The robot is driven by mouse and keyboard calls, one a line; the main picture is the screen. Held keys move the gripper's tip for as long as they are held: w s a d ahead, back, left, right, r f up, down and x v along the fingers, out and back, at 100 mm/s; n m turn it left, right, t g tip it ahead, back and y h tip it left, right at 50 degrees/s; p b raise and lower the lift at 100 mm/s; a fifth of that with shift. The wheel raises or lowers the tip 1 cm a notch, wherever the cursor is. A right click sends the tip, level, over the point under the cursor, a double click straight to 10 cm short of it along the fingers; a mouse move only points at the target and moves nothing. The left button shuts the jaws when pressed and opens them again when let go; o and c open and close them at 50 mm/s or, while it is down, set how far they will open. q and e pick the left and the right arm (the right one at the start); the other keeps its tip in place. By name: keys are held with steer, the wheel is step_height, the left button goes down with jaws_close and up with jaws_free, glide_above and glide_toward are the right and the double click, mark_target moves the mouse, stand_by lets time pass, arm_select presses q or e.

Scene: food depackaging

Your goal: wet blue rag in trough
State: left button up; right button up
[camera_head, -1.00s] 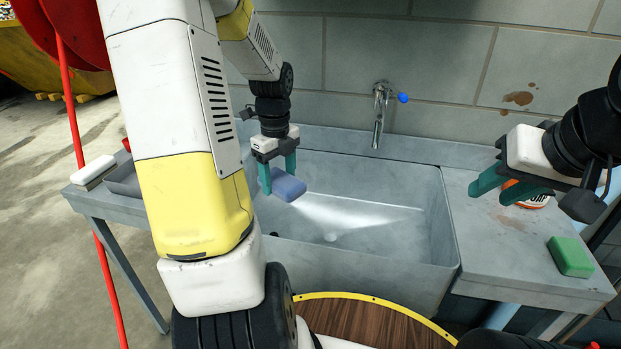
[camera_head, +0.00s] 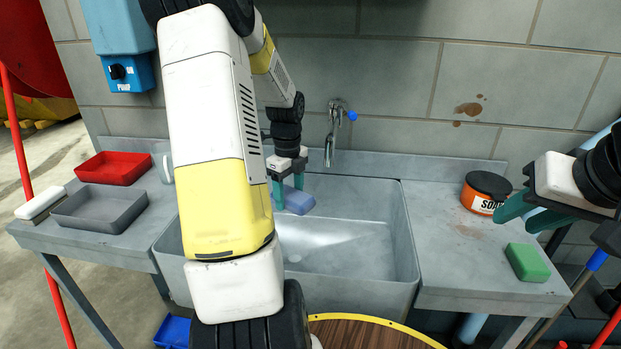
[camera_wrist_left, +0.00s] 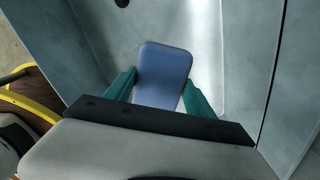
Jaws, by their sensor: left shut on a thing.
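A blue block-like rag (camera_head: 297,200) is held over the grey trough (camera_head: 400,235), between the teal fingers of my left gripper (camera_head: 288,192). In the left wrist view the blue rag (camera_wrist_left: 163,75) sits between both fingers (camera_wrist_left: 158,95), with the trough's inside behind it. The tap (camera_head: 334,130) with a blue knob is on the wall, behind and to the right of the rag. I see no water running from it. My right gripper (camera_head: 528,210) is at the right above the counter, with its teal fingers apart and nothing between them.
An orange soap tub (camera_head: 484,196) and a green block (camera_head: 527,262) stand on the right counter. A red tray (camera_head: 113,168), a grey tray (camera_head: 98,210) and a white block (camera_head: 40,203) are on the left counter. A blue pump box (camera_head: 128,72) hangs on the wall.

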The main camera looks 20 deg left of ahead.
arm_select(q)
steer(key=shift+f, duration=10.1)
steer(key=shift+r, duration=0.1)
steer(key=shift+r, duration=10.95)
